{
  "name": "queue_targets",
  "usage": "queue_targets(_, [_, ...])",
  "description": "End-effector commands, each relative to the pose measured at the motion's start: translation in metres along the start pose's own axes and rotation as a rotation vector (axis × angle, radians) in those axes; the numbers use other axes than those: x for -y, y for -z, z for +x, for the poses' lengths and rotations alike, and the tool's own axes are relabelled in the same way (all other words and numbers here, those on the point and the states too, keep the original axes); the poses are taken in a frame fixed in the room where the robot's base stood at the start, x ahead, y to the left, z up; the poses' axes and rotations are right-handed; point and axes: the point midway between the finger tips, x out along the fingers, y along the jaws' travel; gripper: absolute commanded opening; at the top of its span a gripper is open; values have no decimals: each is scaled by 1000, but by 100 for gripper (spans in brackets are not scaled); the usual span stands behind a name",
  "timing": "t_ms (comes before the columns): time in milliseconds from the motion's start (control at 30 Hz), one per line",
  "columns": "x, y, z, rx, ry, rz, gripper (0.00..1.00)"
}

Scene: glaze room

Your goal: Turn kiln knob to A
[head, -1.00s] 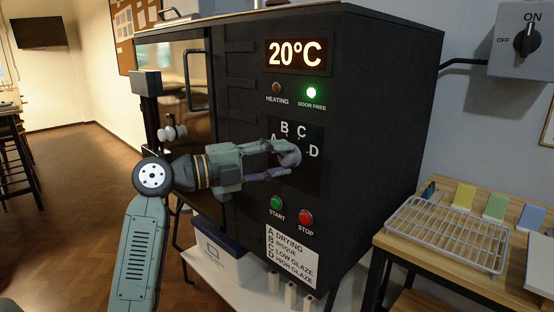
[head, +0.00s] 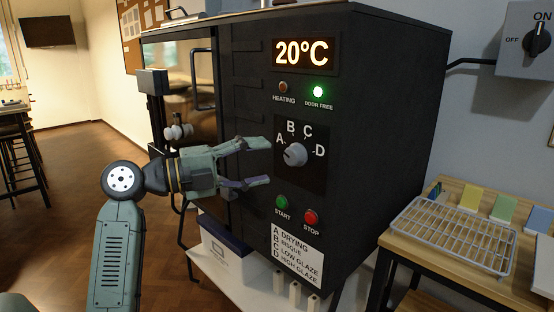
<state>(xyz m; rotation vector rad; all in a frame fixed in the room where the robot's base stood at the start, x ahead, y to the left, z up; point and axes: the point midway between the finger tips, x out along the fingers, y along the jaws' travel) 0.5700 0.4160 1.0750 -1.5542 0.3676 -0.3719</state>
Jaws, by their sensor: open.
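The kiln (head: 390,130) is a large black box with a control panel on its front. Its grey round knob (head: 294,155) sits on a dark square plate, with the letters A, B, C and D arced around it from left to right. The knob is fully in view, but its pointer is too small for me to tell surely which letter it marks. My gripper (head: 266,162) is open and empty, just left of the knob. Its two fingers point right towards the panel, and a gap shows between the fingertips and the knob.
The display (head: 302,53) reads 20°C. The green DOOR FREE lamp (head: 318,92) is lit. The START button (head: 281,202) and STOP button (head: 311,218) sit below the knob. A wooden table (head: 395,244) with a wire rack (head: 455,234) stands at right.

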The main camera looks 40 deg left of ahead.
Motion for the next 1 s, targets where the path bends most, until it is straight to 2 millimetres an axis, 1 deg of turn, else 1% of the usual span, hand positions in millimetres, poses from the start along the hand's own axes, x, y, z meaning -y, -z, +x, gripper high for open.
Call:
queue_targets(33, [0, -1, -12, 4, 1, -1, 55])
queue_targets(100, [0, -1, -26, 4, 1, -1, 55])
queue_targets(200, [0, -1, -42, 2, 1, -1, 55])
queue_targets(333, [0, 0, -56, 1, 1, 0, 55])
queue_targets(500, [0, 0, -61, -1, 1, 0, 55])
queue_targets(1000, [0, 0, -61, 0, 0, 0, 55])
